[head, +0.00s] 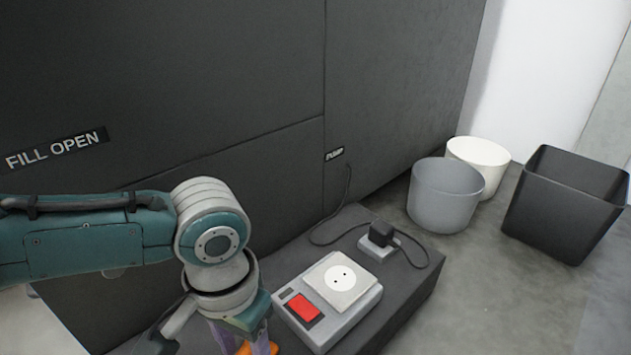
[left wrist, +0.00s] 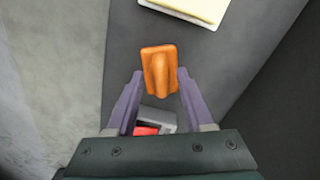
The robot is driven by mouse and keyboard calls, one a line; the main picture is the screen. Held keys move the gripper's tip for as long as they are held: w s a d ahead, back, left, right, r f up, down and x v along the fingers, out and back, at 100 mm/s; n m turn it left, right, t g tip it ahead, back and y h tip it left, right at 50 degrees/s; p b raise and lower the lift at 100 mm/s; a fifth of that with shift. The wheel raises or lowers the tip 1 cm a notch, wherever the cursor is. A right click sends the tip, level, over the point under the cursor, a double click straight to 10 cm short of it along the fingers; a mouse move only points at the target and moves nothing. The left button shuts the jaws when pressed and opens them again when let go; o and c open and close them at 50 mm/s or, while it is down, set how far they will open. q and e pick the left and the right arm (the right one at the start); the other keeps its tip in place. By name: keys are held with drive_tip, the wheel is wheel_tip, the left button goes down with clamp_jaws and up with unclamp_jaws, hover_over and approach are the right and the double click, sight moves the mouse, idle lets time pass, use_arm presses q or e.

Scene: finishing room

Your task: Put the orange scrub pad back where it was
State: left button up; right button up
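The orange scrub pad (left wrist: 159,68) is a flat orange block with a raised ridge along its middle. In the left wrist view it lies between the tips of my left gripper (left wrist: 159,76). The two purple fingers are well apart, one at each side edge of the pad, with gaps to the ridge. I see no clear grip on it. In the head view the left gripper (head: 240,345) points down at the bottom edge, and only bits of orange show around a finger. The pad's underside is hidden. My right gripper is in neither view.
A grey device with a red button (head: 303,308) and white plate stands on a dark bench (head: 410,290), beside a black plug (head: 381,233) and cable. A pale yellow block (left wrist: 190,6) shows in the wrist view. A grey bin (head: 444,197), white bin (head: 487,160) and black bin (head: 560,210) stand right.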

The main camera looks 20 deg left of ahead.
sight(245, 353)
use_arm(q)
wheel_tip(245, 353, up, 12)
drive_tip(key=p, duration=1)
drive_tip(key=s+d+r+m+t+h, duration=0.2)
drive_tip(key=s+d+r+m, duration=0.15)
drive_tip(key=s+d, duration=0.45)
drive_tip(key=s+a+r+n+t+y, duration=0.1)
drive_tip(key=s+a+r, duration=0.3)
drive_tip(key=a+r, duration=0.2)
drive_tip(key=shift+a+r+t+y, duration=0.3)
drive_tip(key=shift+a+y, duration=0.1)
drive_tip(key=shift+a, duration=0.2)
drive_tip(key=shift+n, duration=0.25)
